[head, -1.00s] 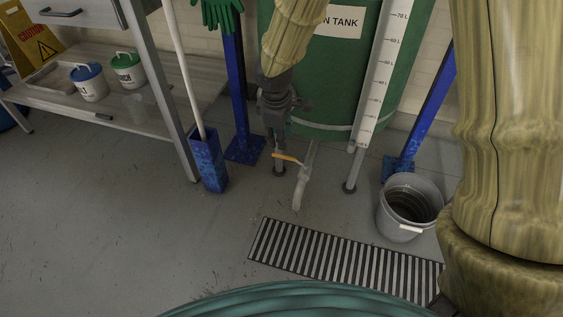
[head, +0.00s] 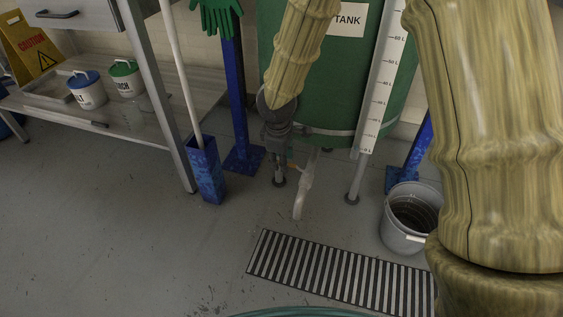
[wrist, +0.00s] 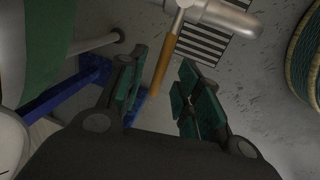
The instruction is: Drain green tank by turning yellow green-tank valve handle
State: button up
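The green tank (head: 270,60) stands at the back, with a white sign reading "TANK". Its pale drain pipe and spout (head: 303,195) come down below it, over the floor. The valve handle is mostly hidden behind my gripper in the head view; a small orange bit (head: 291,165) shows. In the wrist view the yellow-orange handle (wrist: 165,62) runs from the pale valve body (wrist: 215,12) down between my fingers. My gripper (wrist: 160,80) is open, with green-padded fingers on either side of the handle. I see gaps; contact cannot be told. My gripper (head: 279,135) also shows in the head view.
A grey bucket (head: 405,235) stands right of the spout. A striped floor grate (head: 330,270) lies in front. Blue posts (head: 240,120) flank the tank. A bench (head: 150,125) with labelled tubs is at left. A level scale (head: 385,85) stands before the tank.

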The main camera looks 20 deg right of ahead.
jog(key=shift+f, duration=0.15)
grip_shut()
